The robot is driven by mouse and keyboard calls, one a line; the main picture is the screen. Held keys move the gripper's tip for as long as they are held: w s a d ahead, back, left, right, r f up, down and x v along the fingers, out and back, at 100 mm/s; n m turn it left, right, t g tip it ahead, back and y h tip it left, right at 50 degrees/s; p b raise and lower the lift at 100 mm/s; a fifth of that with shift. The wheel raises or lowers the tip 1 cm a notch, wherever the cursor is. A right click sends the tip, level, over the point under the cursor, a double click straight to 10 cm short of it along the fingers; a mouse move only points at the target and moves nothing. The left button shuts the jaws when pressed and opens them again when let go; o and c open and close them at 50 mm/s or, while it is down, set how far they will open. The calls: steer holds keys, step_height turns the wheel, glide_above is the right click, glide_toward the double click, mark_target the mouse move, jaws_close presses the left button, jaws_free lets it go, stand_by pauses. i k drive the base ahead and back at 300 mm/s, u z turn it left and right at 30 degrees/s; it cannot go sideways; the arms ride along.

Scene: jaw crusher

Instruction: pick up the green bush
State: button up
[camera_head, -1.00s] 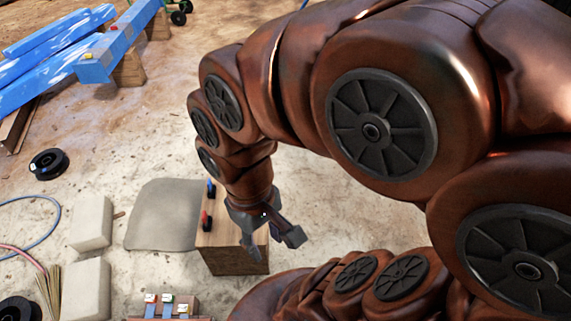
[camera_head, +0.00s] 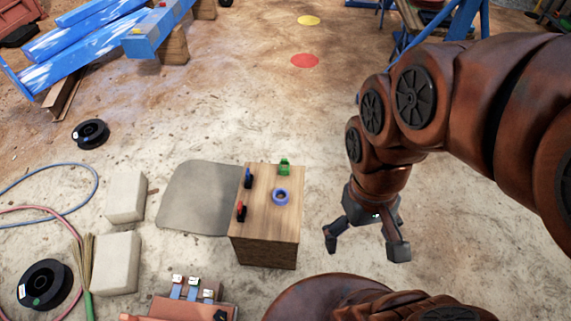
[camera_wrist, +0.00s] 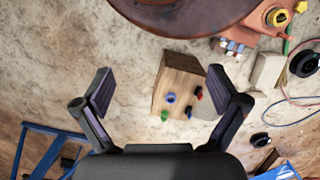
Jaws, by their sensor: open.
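The green bush (camera_head: 285,167) is a small green piece at the far edge of the top of a wooden block (camera_head: 265,250). In the wrist view the green bush (camera_wrist: 164,115) shows at the block's lower edge, between my fingers in the picture. My gripper (camera_head: 364,243) is open and empty, to the right of the block in the head view and apart from it. In the wrist view my gripper (camera_wrist: 161,85) has its two fingers spread wide.
The block also bears a blue ring (camera_head: 281,197), a dark blue piece (camera_head: 248,178) and a red piece (camera_head: 241,211). A grey mat (camera_head: 195,200) and pale blocks (camera_head: 126,197) lie left. Floor beyond the block is clear.

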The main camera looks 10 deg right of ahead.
mark_target(284, 172)
steer(key=u, duration=4.1)
steer(key=k, duration=2.35)
steer(key=z, duration=1.05)
